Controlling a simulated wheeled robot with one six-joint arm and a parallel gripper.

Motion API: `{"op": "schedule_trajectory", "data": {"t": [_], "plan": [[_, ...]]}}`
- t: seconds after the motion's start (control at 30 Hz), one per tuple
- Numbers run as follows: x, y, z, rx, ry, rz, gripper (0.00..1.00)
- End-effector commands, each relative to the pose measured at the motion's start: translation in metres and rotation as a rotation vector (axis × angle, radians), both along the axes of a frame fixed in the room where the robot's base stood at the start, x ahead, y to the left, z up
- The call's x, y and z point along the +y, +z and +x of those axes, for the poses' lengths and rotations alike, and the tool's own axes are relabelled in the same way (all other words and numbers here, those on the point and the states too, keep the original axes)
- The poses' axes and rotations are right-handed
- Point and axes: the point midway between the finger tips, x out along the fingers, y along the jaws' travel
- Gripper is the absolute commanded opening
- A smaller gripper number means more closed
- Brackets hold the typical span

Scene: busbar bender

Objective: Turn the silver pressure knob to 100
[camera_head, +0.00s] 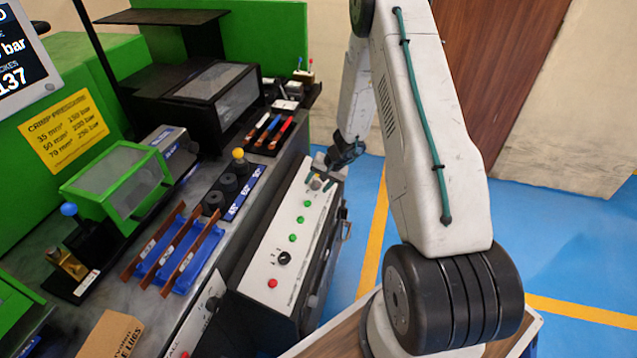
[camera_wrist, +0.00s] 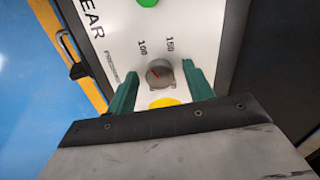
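The silver pressure knob (camera_wrist: 160,74) is on the white control panel in the wrist view. A short red mark on its face points up and left, roughly toward the printed "100" (camera_wrist: 143,48); "150" (camera_wrist: 170,45) is printed above right of it. I cannot read an exact setting. My gripper (camera_wrist: 160,69) is open, with one green finger on each side of the knob; visible gaps separate them from it. In the head view my gripper (camera_head: 326,172) is at the far end of the white control panel (camera_head: 270,246), where the knob is small and partly hidden.
A yellow round part (camera_wrist: 165,103) sits just below the knob, and a green button (camera_wrist: 147,2) is above. The panel also carries a black selector (camera_head: 284,258) and a red button (camera_head: 272,283). Blue floor (camera_head: 365,190) is clear right of the bench.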

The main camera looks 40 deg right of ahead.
Motion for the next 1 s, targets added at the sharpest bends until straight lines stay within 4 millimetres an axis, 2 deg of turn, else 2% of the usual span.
{"op": "schedule_trajectory", "data": {"t": [0.17,0.4,0.6,1.0], "plan": [[-0.002,0.007,-0.002,0.000,-0.001,0.000,0.52],[-0.013,0.043,-0.016,-0.003,-0.001,-0.001,0.52],[-0.020,0.065,-0.025,-0.001,0.000,0.000,0.52],[-0.021,0.070,-0.028,0.001,0.000,0.001,0.52]]}}
